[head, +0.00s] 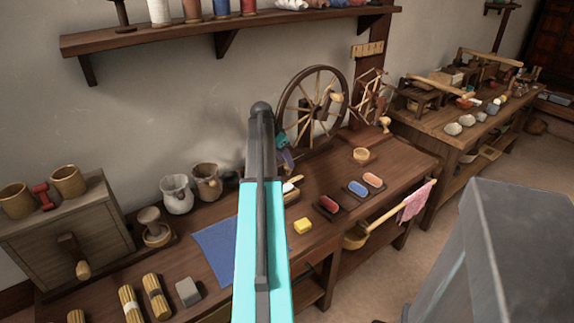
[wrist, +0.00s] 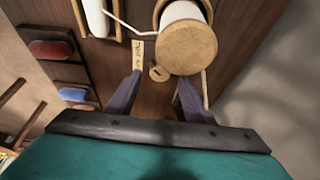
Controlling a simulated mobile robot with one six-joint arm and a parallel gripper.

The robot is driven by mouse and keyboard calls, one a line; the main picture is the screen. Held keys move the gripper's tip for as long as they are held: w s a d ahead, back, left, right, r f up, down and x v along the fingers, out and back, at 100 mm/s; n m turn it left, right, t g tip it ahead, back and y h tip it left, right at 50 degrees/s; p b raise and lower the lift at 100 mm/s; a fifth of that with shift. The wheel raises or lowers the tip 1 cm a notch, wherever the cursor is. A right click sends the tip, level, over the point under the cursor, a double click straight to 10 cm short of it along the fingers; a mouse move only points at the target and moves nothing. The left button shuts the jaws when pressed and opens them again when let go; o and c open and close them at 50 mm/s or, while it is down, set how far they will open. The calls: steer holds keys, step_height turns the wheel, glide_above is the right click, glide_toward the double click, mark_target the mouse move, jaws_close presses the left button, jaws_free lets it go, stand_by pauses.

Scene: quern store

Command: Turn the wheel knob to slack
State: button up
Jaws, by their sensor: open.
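The spinning wheel (head: 318,103) stands upright at the back of the bench in the head view. In the wrist view a small round wooden knob (wrist: 159,73) sits beside a pale marked strip (wrist: 138,56). The marks are too small to read. My gripper (wrist: 157,77) is open, its two dark purple fingers on either side of the knob and apart from it as far as I can tell. In the head view my gripper (head: 286,158) is beside the wheel's base, partly hidden by my arm, and I cannot make out the knob there.
A large wooden-ended white spool (wrist: 186,46) stands close beside the knob. A red block (head: 328,204), a blue block (head: 358,188) and an orange block (head: 373,180) lie on the bench right of my arm. Jugs (head: 177,194) stand left. A shelf (head: 230,33) hangs above.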

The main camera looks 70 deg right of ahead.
mark_target(288, 170)
steer(key=shift+x, duration=1.9)
steer(key=c, duration=1)
